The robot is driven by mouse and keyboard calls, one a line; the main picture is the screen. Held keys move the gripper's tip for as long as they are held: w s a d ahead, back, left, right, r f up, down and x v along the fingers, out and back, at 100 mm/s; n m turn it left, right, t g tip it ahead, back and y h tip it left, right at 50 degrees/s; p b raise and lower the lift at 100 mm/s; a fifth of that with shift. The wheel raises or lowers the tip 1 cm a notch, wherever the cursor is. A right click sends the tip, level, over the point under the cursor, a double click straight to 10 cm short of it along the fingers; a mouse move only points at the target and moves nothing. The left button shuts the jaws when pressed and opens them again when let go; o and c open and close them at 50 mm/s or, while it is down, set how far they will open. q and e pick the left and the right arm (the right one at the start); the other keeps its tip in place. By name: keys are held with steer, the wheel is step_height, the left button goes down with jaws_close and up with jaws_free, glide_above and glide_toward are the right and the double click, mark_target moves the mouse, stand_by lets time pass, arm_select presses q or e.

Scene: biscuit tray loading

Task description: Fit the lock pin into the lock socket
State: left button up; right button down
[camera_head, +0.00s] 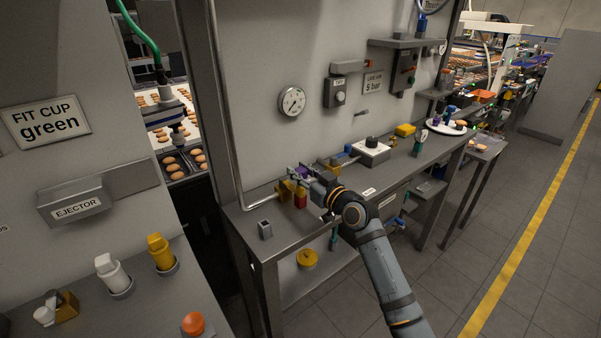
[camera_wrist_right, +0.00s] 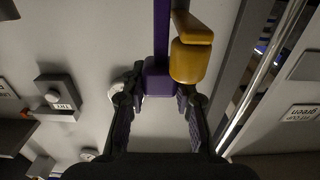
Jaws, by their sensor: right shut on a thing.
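My right gripper (camera_head: 312,182) reaches over the bench's left part, beside the pipe fittings. In the right wrist view its two fingers (camera_wrist_right: 160,98) are closed on the sides of a purple block with a long purple bar, which I take for the lock pin (camera_wrist_right: 158,78). In the head view only a bit of purple shows by the gripper. A yellow block (camera_wrist_right: 190,60) is right beside the purple block in the wrist view. A small grey block with a dark square opening (camera_head: 265,230) stands on the bench; I cannot tell whether it is the lock socket. My left gripper is out of view.
The grey bench (camera_head: 252,215) runs along the wall. A round gauge (camera_head: 291,100) hangs above.

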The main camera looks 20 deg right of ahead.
steer(key=shift+f, duration=0.15)
steer(key=c, duration=1)
jaws_free()
steer(key=shift+o, duration=0.2)
steer(key=shift+s, duration=0.1)
steer(key=v, duration=1.1)
steer(key=shift+s+d, duration=0.15)
steer(key=shift+s, duration=0.2)
